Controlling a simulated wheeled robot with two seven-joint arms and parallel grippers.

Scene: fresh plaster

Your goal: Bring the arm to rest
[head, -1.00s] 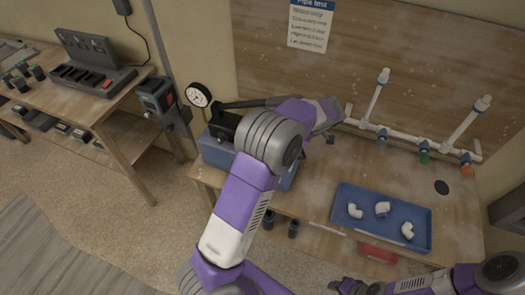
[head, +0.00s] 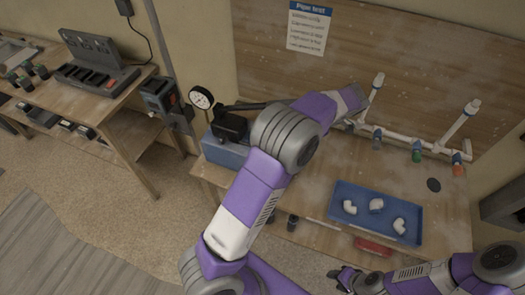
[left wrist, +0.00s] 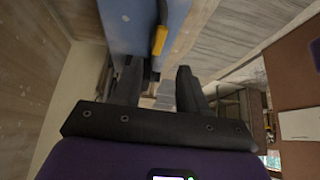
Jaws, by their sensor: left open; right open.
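My left arm (head: 255,195) reaches up across the head view, over the bench. Its far end overlaps the white pipe assembly (head: 400,141), and its gripper is not clear there. In the left wrist view my left gripper (left wrist: 158,75) shows two dark fingers apart, with nothing visibly held. A blue surface (left wrist: 140,25) and a yellow part (left wrist: 159,40) lie beyond the fingers; I cannot tell whether they touch. My right gripper (head: 347,279) is low in the head view, in front of the bench, open and empty.
A blue tray (head: 345,214) with three white fittings lies on the bench. A blue box (head: 222,150) and a round gauge (head: 201,98) stand left of my left arm. A second bench (head: 125,95) is at left. The floor between is clear.

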